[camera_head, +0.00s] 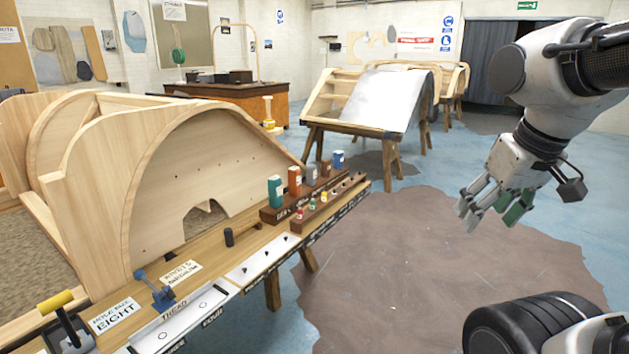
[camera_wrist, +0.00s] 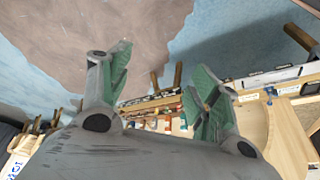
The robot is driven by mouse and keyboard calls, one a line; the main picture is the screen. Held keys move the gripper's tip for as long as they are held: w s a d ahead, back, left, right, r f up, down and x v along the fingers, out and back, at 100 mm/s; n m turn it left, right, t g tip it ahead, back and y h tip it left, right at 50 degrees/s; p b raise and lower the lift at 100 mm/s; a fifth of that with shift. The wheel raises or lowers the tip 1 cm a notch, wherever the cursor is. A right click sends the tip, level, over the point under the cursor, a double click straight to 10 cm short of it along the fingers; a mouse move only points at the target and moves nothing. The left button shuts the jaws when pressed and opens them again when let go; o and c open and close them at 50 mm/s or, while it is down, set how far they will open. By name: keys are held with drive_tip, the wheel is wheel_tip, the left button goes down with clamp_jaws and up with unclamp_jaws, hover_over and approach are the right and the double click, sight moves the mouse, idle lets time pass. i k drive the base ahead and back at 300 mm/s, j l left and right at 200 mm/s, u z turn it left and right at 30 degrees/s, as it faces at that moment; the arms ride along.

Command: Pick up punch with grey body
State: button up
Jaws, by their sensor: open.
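A lever tool with a grey body (camera_head: 71,333) and a yellow handle stands at the near left end of the bench, cut off by the bottom edge; it looks like the grey punch. A similar blue tool (camera_head: 160,294) stands to its right. The grey tool is not clear in the wrist view.
The bench (camera_head: 199,262) carries a hammer (camera_head: 240,234), signs and a rack (camera_head: 278,215) of coloured cylinders. A large curved wooden frame (camera_head: 205,165) rises behind. Brown-patched floor (camera_head: 400,265) lies clear between.

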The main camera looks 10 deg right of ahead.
sight(312, 169)
drive_tip(key=i+l+u, duration=0.2)
drive_tip(key=k+u, duration=0.1)
drive_tip(key=u, duration=1.6)
drive_tip(key=z, duration=1.85)
drive_tip(key=u, duration=0.5)
drive_tip(key=i+l+u, duration=0.45)
drive_tip(key=l, duration=0.15)
drive_tip(key=l+u, duration=0.25)
drive_tip(key=i+l, duration=0.15)
drive_tip(key=l, duration=0.25)
drive_tip(key=i+l+u, duration=0.1)
drive_tip(key=l, duration=0.35)
drive_tip(key=i+l, duration=0.15)
drive_tip(key=l, duration=0.25)
drive_tip(key=i+l+u, duration=0.1)
drive_tip(key=l, duration=0.35)
drive_tip(key=i+l, duration=0.1)
drive_tip(key=l, duration=0.35)
drive_tip(key=i+l+u, duration=0.1)
drive_tip(key=l, duration=0.35)
